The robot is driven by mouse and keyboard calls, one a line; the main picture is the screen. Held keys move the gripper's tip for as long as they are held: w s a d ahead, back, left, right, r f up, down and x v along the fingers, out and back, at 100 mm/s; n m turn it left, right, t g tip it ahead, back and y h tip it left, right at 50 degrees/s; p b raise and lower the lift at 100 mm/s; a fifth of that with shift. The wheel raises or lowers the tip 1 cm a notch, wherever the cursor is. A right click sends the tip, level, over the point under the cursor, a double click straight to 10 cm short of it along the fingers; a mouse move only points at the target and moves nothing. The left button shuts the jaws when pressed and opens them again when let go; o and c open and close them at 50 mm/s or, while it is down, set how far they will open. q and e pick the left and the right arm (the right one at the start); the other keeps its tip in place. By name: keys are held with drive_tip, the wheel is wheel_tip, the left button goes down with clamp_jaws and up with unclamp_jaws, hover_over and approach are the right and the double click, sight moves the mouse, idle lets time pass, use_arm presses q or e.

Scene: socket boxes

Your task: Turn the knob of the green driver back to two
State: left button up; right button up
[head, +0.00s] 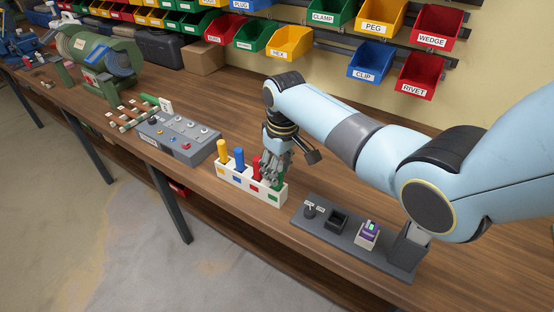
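A white holder (232,177) on the bench's front part carries a row of upright drivers with coloured handles. The yellow driver (222,151), blue driver (239,159) and red driver (257,168) stand left of the green driver (277,183) at the right end. My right gripper (273,175) points down over the right end of the holder, its fingers at the green driver and close to the red one. The fingers hide most of the green driver, its knob and any number on it. I cannot tell whether they grip it. My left gripper is not in view.
A dark tray (350,250) right of the holder bears a small dark post (309,211), a black socket (337,221) and a light box with a lit display (367,236). A grey control panel (178,136) stands left. Labelled bins (290,42) hang behind. The bench behind the holder is clear.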

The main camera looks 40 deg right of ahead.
drive_tip(key=c, duration=0.4)
drive_tip(key=shift+r+n+p, duration=0.15)
drive_tip(key=shift+n+p, duration=0.4)
drive_tip(key=shift+n, duration=0.55)
drive_tip(key=n, duration=0.2)
drive_tip(key=shift+n+p, duration=0.4)
drive_tip(key=shift+c, duration=0.4)
drive_tip(key=shift+f+n, duration=0.2)
drive_tip(key=shift+n, duration=0.2)
drive_tip(key=shift+s, duration=0.1)
drive_tip(key=shift+n+p, duration=0.3)
drive_tip(key=shift+n, duration=0.4)
drive_tip(key=shift+o, duration=0.3)
drive_tip(key=shift+s+n, duration=0.1)
drive_tip(key=shift+n, duration=0.7)
drive_tip(key=n, duration=0.2)
drive_tip(key=shift+s+f+n, duration=0.1)
drive_tip(key=shift+n, duration=0.3)
